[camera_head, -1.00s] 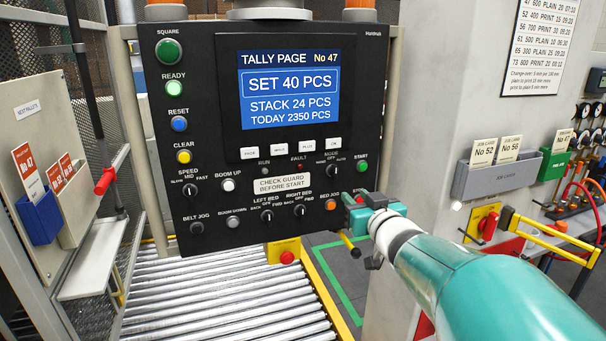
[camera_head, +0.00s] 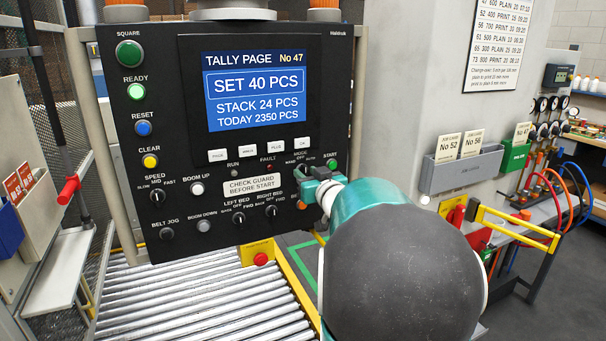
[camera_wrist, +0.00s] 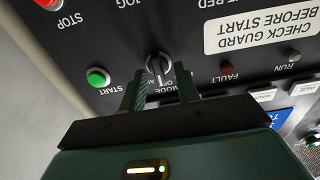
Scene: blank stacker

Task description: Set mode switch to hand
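The mode switch is a small black rotary knob (camera_wrist: 157,66) with a pale pointer line, on the dark control panel. In the wrist view the panel appears upside down, and the finger and gripper body cover part of the mode lettering. My gripper (camera_wrist: 160,72) is open, its two green fingertips on either side of the knob. Whether they touch it I cannot tell. The knob's pointer looks roughly upright in that view; which label it points at is not clear. In the head view my gripper (camera_head: 310,174) is at the panel's right side, partly hiding the knob.
A green start button (camera_wrist: 97,77) and red stop button (camera_wrist: 48,3) lie near the gripper. The fault lamp (camera_wrist: 227,69) is on the other side. The tally screen (camera_head: 256,90) is above. A roller conveyor (camera_head: 190,300) runs below. A yellow bar (camera_head: 518,225) stands at right.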

